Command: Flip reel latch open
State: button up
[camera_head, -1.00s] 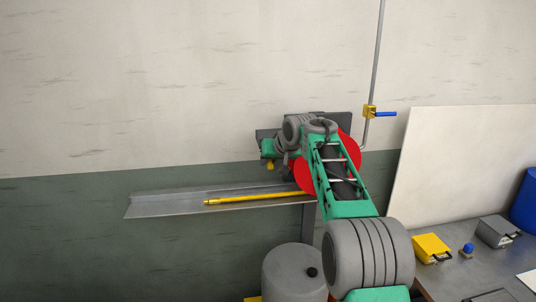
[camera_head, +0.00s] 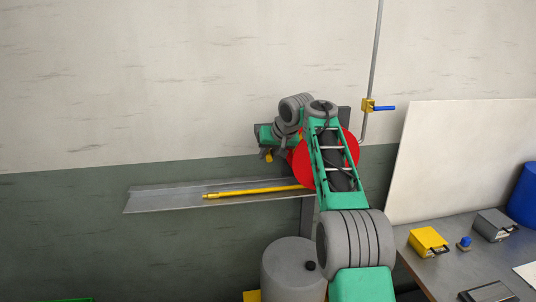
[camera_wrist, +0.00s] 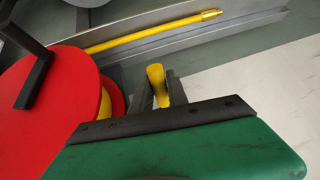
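The reel is a red disc (camera_head: 306,163), largely behind my arm in the head view; in the wrist view its red flange (camera_wrist: 40,118) fills the left side, with a bent black bar across it. A yellow rounded lever, which looks like the latch (camera_wrist: 156,76), stands between the two dark fingers of my gripper (camera_wrist: 160,88). The fingers sit close against both its sides, so my gripper appears shut on it. In the head view a small yellow piece shows just below my gripper (camera_head: 266,148). How the lever joins the reel is hidden.
A grey metal tray (camera_head: 160,198) with a yellow rod (camera_head: 255,191) runs left from the reel. A grey drum (camera_head: 291,268) stands below. A blue-handled valve (camera_head: 384,107) is on the wall pipe. A bench (camera_head: 440,270) at right holds yellow and grey boxes.

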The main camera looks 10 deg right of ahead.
jog(key=o, duration=0.4)
jog(key=v, duration=0.7)
jog(key=shift+s+r, duration=0.25)
jog(key=shift+c, duration=0.4)
